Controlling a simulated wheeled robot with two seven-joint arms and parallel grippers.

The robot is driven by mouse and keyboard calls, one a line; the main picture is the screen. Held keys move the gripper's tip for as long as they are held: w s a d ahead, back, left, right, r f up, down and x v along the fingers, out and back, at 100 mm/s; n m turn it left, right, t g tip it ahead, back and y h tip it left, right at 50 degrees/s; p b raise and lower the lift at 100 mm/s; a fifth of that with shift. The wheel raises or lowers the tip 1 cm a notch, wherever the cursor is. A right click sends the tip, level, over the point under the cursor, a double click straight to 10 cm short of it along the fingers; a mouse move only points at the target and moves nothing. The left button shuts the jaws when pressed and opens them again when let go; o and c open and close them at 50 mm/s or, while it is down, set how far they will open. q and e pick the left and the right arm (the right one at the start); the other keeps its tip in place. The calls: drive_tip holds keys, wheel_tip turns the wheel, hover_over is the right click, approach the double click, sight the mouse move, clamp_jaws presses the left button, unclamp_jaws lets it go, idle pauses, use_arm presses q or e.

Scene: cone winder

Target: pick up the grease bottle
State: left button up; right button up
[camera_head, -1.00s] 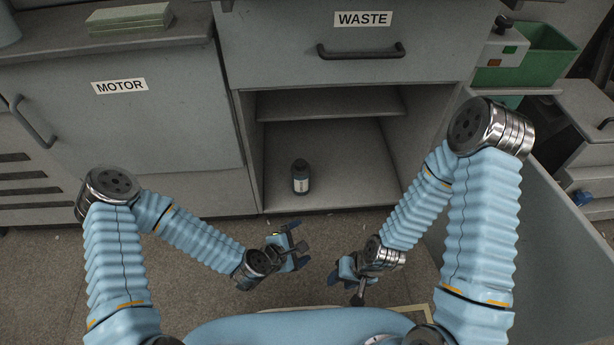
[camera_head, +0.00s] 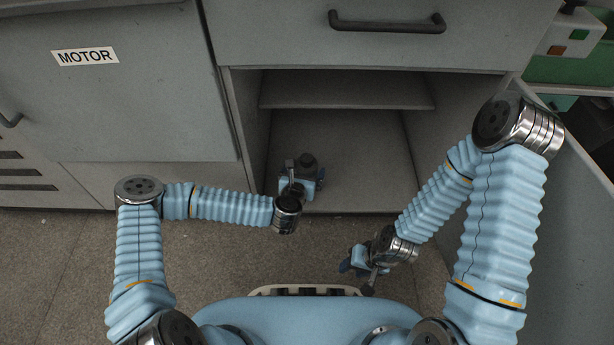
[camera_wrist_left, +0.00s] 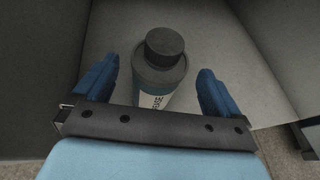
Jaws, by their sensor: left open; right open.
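The grease bottle (camera_head: 308,163) stands upright on the floor of the open cabinet compartment, mostly hidden behind my left gripper in the head view. In the left wrist view the bottle (camera_wrist_left: 162,72) shows a dark cap and a white and blue label. My left gripper (camera_head: 302,184) is open at the compartment's front. Its blue fingers (camera_wrist_left: 158,92) stand on either side of the bottle, with gaps showing to both sides. My right gripper (camera_head: 356,270) is open and empty, low over the floor in front of the cabinet.
The compartment (camera_head: 365,150) has side walls and a shelf (camera_head: 345,90) above the bottle. A closed drawer with a handle (camera_head: 387,23) is above it. The closed MOTOR door (camera_head: 120,110) is at left. An open door panel (camera_head: 560,190) stands at right.

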use_arm(q)
drive_tip(key=b+x, duration=0.1)
drive_tip(key=x, duration=0.4)
drive_tip(key=shift+w+f, duration=0.15)
drive_tip(key=shift+w, duration=0.25)
drive_tip(key=c, duration=1.1)
drive_tip(key=shift+c, duration=0.8)
